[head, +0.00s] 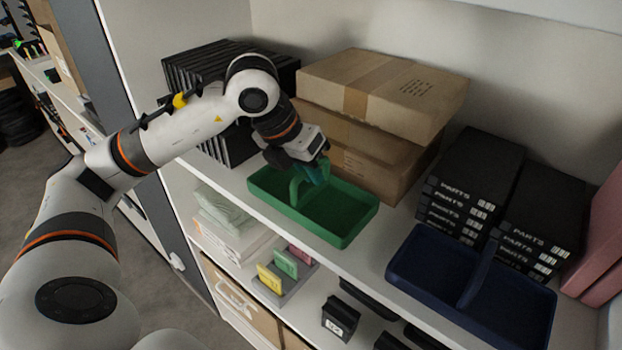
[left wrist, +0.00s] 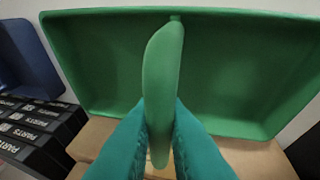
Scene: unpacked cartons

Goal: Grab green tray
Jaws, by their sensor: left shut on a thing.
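The green tray (head: 345,217) sits at the front of the upper shelf, in front of the cardboard boxes. It has a raised middle handle. My left gripper (head: 318,172) reaches down from the left with its teal fingers at that handle. In the left wrist view, the tray (left wrist: 240,70) fills the upper part, and the teal fingers of my left gripper (left wrist: 160,135) are shut on its green handle (left wrist: 163,70), one on each side. I cannot tell whether the tray is lifted off the shelf. My right gripper is not in view.
Cardboard boxes (head: 385,90) are stacked behind the tray. Black parts boxes (head: 470,180) and a blue tray (head: 430,262) stand to the right. Black upright items (head: 205,70) stand to the left. A lower shelf holds yellow and green pieces (head: 270,277).

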